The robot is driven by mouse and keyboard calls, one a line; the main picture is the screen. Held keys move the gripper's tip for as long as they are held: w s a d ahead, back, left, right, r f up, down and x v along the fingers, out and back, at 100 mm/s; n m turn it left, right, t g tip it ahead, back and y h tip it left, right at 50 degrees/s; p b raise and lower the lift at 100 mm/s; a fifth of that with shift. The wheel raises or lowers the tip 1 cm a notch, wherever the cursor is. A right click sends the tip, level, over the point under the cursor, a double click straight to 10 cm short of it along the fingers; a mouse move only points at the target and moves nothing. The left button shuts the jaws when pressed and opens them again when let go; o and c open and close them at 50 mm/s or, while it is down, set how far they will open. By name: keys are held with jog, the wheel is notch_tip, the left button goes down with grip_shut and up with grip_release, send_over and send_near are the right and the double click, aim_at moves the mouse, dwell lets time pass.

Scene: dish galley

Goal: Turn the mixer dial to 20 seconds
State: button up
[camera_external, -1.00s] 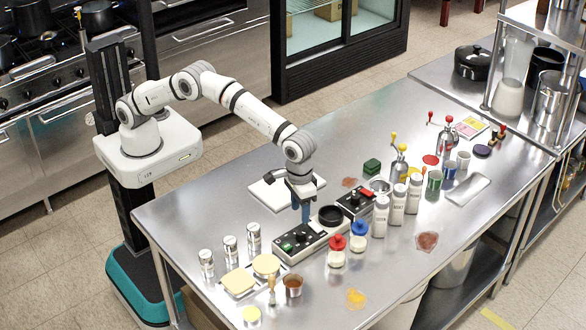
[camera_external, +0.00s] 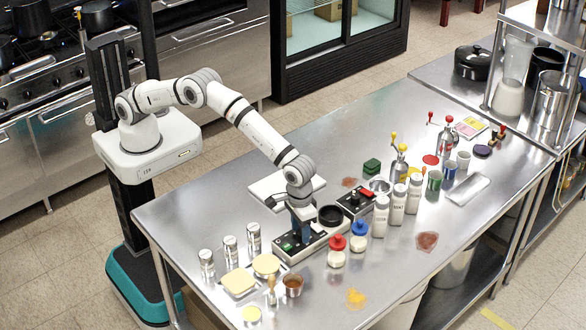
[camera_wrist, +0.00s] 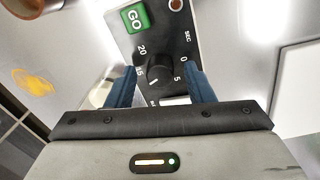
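The mixer's black control panel (camera_wrist: 160,40) fills the middle of the wrist view. Its round black dial (camera_wrist: 158,68) has marks 0, 5, 15 and 20 around it and a small white pointer line on its lower-left part; I cannot tell the exact reading. My gripper (camera_wrist: 160,82) is open, with one blue finger on each side of the dial. Whether the fingers touch the dial is unclear. In the external view my gripper (camera_external: 299,232) points down over the mixer (camera_external: 316,244), hiding the dial.
A green GO button (camera_wrist: 134,17) sits beside the dial. Red-lidded (camera_external: 337,243) and blue-lidded (camera_external: 359,229) jars stand just right of the mixer. A white board (camera_external: 268,190) lies behind. Metal shakers (camera_external: 231,248) and yellow rounds (camera_external: 266,264) are to the left.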

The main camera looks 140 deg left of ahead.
jog(key=c, duration=0.9)
jog(key=shift+c, duration=0.2)
jog(key=shift+m, duration=0.3)
jog(key=shift+m+b, duration=0.85)
jog(key=shift+m, duration=0.35)
jog(key=m+b, duration=0.1)
jog(key=m, duration=0.3)
jog(key=shift+m, duration=0.3)
jog(key=m, duration=0.4)
jog(key=shift+a+r+b, duration=0.1)
jog(key=shift+b, duration=0.3)
jog(key=shift+m+g, duration=0.3)
jog(key=shift+m, duration=1.6)
jog(key=shift+w, duration=0.1)
